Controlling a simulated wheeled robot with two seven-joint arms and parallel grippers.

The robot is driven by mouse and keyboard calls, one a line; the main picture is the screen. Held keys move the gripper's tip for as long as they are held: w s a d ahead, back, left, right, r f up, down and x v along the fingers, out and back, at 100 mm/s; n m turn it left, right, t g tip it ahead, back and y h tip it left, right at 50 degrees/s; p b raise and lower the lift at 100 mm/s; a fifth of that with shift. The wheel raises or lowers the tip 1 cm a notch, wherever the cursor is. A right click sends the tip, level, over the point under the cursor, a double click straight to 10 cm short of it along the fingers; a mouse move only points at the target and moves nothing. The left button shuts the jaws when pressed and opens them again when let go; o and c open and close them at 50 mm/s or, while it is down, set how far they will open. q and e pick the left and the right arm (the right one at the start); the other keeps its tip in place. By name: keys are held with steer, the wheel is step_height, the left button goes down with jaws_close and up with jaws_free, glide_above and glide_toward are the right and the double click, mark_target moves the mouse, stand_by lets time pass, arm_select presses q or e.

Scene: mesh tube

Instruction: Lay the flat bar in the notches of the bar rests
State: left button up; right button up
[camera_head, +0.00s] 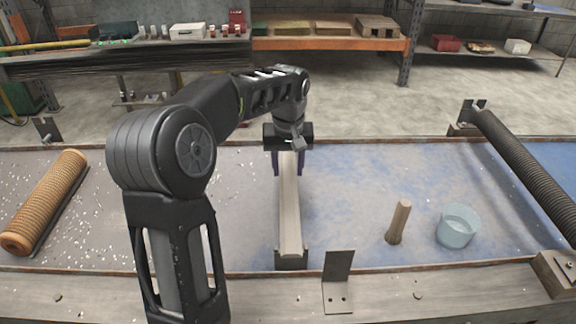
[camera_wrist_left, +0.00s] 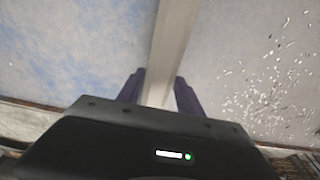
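The flat bar (camera_head: 290,215) is long, pale and beige, and runs toward me down the middle of the table. Its near end is at a small dark bar rest (camera_head: 291,261); I cannot tell how deep it sits in the notch. A far rest is not visible behind my gripper. My left gripper (camera_head: 289,164) points down at the bar's far part, one purple finger on each side. My right gripper is not in view.
A ribbed orange roll (camera_head: 45,202) lies at left. A metal bracket (camera_head: 338,280) stands on the front edge. A dark ribbed tube (camera_head: 525,180) spans the right side.

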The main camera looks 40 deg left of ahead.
mark_target(288, 176)
arm_select(q)
steer(key=o, duration=0.4)
steer(key=shift+c, duration=0.2)
steer(key=shift+r, duration=0.2)
step_height(288, 176, up, 12)
steer(key=s+d+p, duration=0.1)
steer(key=p, duration=0.1)
steer(key=shift+s, duration=0.2)
steer(key=shift+d+f, duration=0.1)
stand_by(0.5)
